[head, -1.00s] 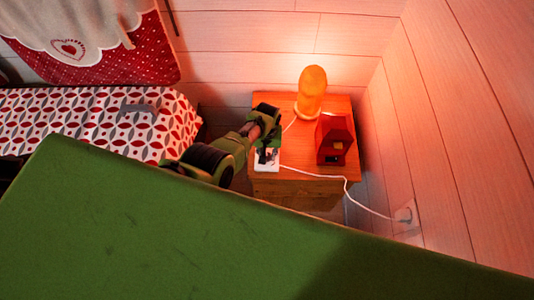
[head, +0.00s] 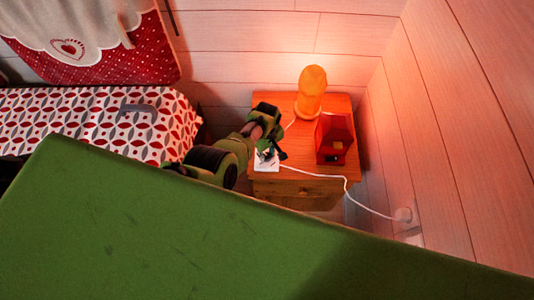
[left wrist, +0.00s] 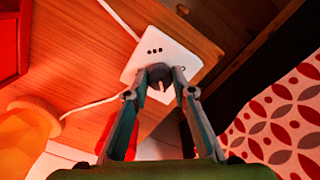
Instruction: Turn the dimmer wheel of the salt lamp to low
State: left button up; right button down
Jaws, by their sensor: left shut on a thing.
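The salt lamp (head: 311,92) glows orange at the back of the wooden nightstand (head: 294,185). Its white dimmer box (head: 264,165) lies flat near the nightstand's front left corner, with a white cord on either side. In the left wrist view the dimmer box (left wrist: 158,48) shows several dark dots and a dark round dimmer wheel (left wrist: 159,74) with a pale mark. My left gripper (head: 275,154) is over the box from the left. In the left wrist view its fingertips (left wrist: 161,82) are shut on the wheel's two sides. My right gripper is not in view.
A red house-shaped object (head: 334,139) stands on the nightstand right of the dimmer. The cord (head: 318,174) runs over the nightstand to a wall socket (head: 403,215). A bed with a patterned cover (head: 90,122) is at the left. The wall closes the right side.

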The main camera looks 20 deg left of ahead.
aim_at(267, 156)
pick_arm(q)
jog(key=shift+s, duration=0.1)
dwell(0.4)
jog(key=o, duration=1.1)
jog(key=shift+r, duration=3.75)
